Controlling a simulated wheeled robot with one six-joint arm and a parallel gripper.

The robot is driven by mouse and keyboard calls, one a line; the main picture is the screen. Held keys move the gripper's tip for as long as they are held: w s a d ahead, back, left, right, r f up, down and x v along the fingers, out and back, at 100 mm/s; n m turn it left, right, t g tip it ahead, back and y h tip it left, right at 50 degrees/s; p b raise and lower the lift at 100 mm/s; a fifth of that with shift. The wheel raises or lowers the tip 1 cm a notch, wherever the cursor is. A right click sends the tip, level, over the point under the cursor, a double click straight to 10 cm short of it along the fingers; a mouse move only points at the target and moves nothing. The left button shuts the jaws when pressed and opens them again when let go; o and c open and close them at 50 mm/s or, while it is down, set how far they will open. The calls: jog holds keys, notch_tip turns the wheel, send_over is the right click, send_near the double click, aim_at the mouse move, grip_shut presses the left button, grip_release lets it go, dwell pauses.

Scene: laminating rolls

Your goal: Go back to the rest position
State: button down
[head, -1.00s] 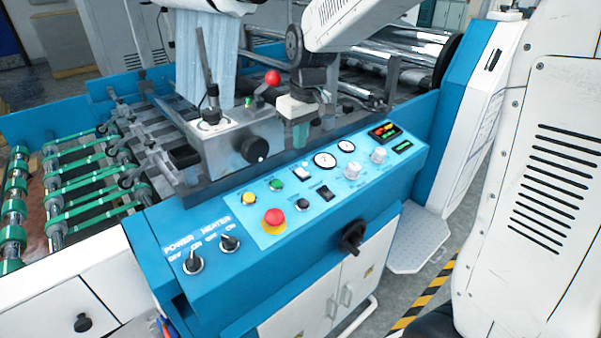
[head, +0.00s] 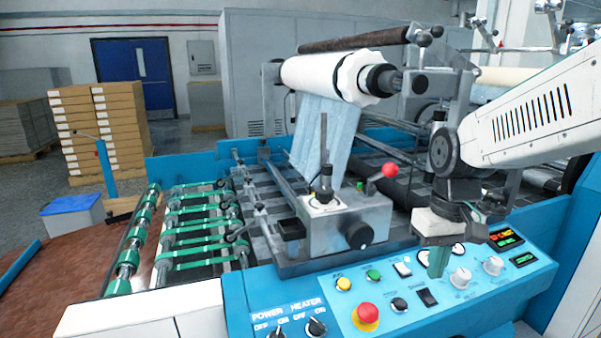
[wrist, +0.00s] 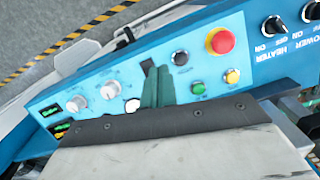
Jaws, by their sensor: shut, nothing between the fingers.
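My gripper (head: 437,262) hangs from my white arm at the right of the head view, in front of the blue control panel (head: 440,300). Its green fingers point down and are shut with nothing between them. In the wrist view the shut fingers (wrist: 158,88) show over the panel, among the buttons and gauges. I cannot tell the exact gap between fingertips and panel. The red emergency button (head: 366,316) and the power and heater switches (head: 316,327) are left of the gripper in the head view.
A grey metal block with a red-knobbed lever (head: 389,171) stands just left of my gripper. The film roll (head: 325,78) is mounted behind it. Green-banded rollers (head: 195,230) lie to the left. Stacked boxes (head: 100,125) stand at the far left.

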jog(key=s+r+t, duration=0.1)
jog(key=s, duration=0.8)
jog(key=s+d+r+m, duration=0.1)
jog(key=s+r, duration=0.1)
jog(key=s, duration=0.7)
jog(key=shift+d+m+t, duration=0.25)
jog(key=shift+m+t, duration=0.05)
jog(key=shift+t, duration=0.1)
jog(key=shift+r, duration=0.1)
